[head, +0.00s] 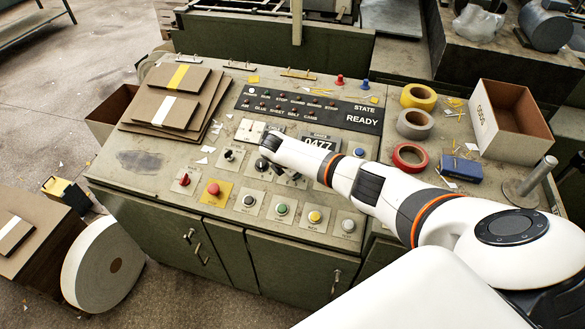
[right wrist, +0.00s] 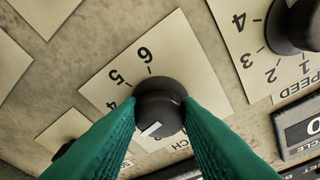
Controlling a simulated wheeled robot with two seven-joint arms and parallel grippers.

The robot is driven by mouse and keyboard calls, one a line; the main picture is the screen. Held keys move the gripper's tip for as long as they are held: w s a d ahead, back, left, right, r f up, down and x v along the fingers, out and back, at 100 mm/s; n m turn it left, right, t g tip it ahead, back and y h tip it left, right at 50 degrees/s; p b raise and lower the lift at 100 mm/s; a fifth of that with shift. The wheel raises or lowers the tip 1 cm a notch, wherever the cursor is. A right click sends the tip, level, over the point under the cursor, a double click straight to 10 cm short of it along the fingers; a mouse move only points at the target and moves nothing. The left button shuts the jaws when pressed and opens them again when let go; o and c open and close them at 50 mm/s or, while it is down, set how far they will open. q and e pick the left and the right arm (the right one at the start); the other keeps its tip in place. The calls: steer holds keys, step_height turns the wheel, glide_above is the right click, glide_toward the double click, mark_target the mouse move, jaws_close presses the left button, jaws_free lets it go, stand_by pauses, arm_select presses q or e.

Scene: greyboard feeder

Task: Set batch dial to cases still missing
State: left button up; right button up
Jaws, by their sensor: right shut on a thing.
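The batch dial (right wrist: 160,92) is a round black knob on a cream plate in the right wrist view. Its white mark points toward the bottom of that picture, slightly left. The figures 5 and 6 show above it; the label ends in "CH", and other figures are hidden. My right gripper (right wrist: 158,108), with green fingers, is shut on the knob, one finger on each side. In the head view my right gripper (head: 264,160) reaches the middle of the sloped console (head: 140,185), largely hiding the dial. A counter display (head: 319,143) there reads 0477. My left gripper is out of view.
The speed dial (right wrist: 296,25) sits close by at upper right in the wrist view. A red button (head: 213,189) and other controls lie along the console's front. The state panel (head: 345,115) reads READY. Tape rolls (head: 418,97) and an open carton (head: 520,130) stand at right.

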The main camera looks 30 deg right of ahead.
steer(key=shift+w, duration=0.1)
steer(key=o, duration=1)
steer(key=shift+a, duration=0.1)
steer(key=shift+c, duration=0.2)
steer(key=v, duration=1.2)
steer(key=shift+b, duration=0.45)
